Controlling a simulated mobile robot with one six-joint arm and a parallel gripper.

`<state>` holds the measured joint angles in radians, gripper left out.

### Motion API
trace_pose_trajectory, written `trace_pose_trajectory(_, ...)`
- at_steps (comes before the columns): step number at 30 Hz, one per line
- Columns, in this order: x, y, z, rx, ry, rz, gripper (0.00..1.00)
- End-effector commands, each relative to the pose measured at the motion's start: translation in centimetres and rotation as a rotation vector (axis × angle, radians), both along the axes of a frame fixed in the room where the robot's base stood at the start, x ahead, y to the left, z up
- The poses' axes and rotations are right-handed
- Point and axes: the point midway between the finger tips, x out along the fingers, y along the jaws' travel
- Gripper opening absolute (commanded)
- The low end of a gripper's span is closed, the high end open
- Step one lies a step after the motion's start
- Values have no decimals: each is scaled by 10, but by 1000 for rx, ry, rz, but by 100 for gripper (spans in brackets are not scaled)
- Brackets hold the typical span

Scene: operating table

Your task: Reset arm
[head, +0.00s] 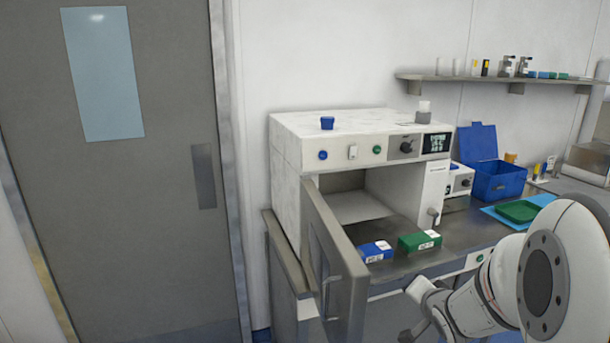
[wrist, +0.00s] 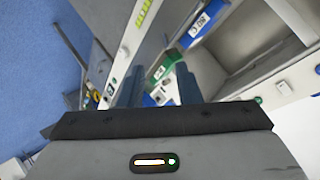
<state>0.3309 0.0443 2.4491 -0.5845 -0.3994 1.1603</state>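My arm (head: 470,305) reaches in from the lower right in the head view, in front of the bench. My gripper shows in the wrist view (wrist: 158,76) with two fingers apart and nothing held between them. The green box (wrist: 168,64) appears beyond the fingers, clear of them as far as I can tell. In the head view, the green box (head: 420,240) and a blue box (head: 375,251) lie on the bench in front of the white cabinet (head: 290,150). The gripper's end is mostly cut off at the bottom of the head view.
The cabinet's door (head: 335,260) stands open, swung toward the front left. A blue bin (head: 497,182) with its lid up and a green tray (head: 520,211) are on the bench to the right. A shelf (head: 480,80) with small bottles hangs above. A grey door (head: 110,200) is at left.

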Motion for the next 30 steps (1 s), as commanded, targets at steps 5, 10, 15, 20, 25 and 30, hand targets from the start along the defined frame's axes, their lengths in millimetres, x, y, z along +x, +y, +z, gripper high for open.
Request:
trace_pose_trajectory(5, -46, 17, 22, -238, 203, 60, 31)
trace_pose_trajectory(10, -108, 47, 34, -372, 424, 215, 31)
trace_pose_trajectory(15, -172, 82, 41, -426, 597, 447, 31)
trace_pose_trajectory(20, -212, 105, 45, -438, 679, 622, 31)
trace_pose_trajectory(25, -226, 113, 46, -440, 704, 687, 31)
trace_pose_trajectory(30, -226, 112, 45, -440, 706, 687, 31)
